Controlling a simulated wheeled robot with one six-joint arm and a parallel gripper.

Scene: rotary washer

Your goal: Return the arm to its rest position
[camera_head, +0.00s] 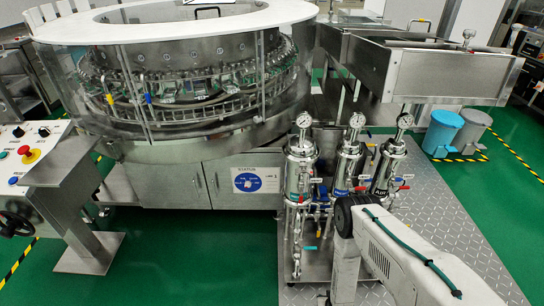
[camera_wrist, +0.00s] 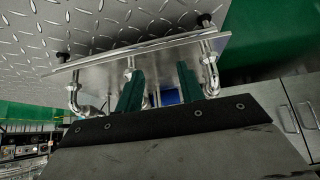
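My arm (camera_head: 400,255) reaches in from the lower right of the head view and bends down at a dark joint in front of the filter stand. My gripper is not seen in that view. In the wrist view my gripper (camera_wrist: 160,84) shows two green fingers with a clear gap between them, and no object is seen held. Beyond the fingers are a metal plate (camera_wrist: 140,62) and shiny bent pipes (camera_wrist: 208,72). A small blue patch (camera_wrist: 171,96) shows between the fingers; I cannot tell what it is.
Steel filter canisters (camera_head: 300,170) with gauges and coloured valves stand close to my arm. The round washer (camera_head: 190,90) is behind them. A control panel (camera_head: 30,155) is at left; blue and grey bins (camera_head: 442,132) are at right. Green floor (camera_head: 180,265) is clear at lower left.

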